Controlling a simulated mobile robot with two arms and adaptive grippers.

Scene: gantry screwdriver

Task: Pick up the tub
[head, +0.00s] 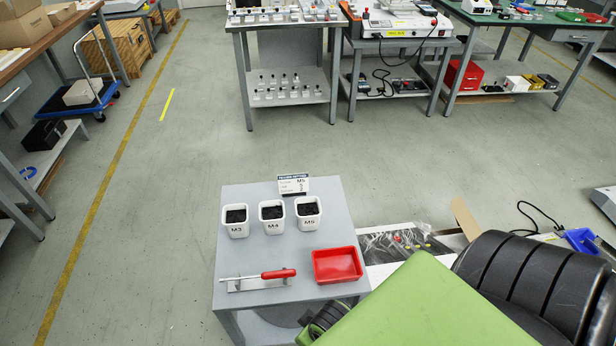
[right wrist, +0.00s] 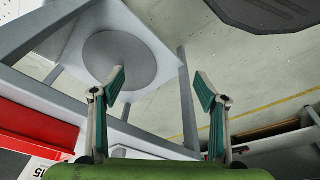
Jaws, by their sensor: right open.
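Three white square tubs with dark contents stand in a row on a small grey table (head: 260,255) in the head view. They are marked M3 (head: 236,230), M4 (head: 272,226) and M5 (head: 308,222). A small sign (head: 294,186) reading M5 stands behind them. My right gripper (right wrist: 160,88) is open in the right wrist view, with nothing between its fingers. The grey frame and a round disc show beyond it. No tub is clearly seen there. In the head view the right gripper's fingers are not visible. My left gripper is in neither view.
A red tray (head: 337,264) and a red-handled screwdriver (head: 270,275) on a holder lie on the front of the small table. A green part of my arm (head: 420,305) covers the lower right.

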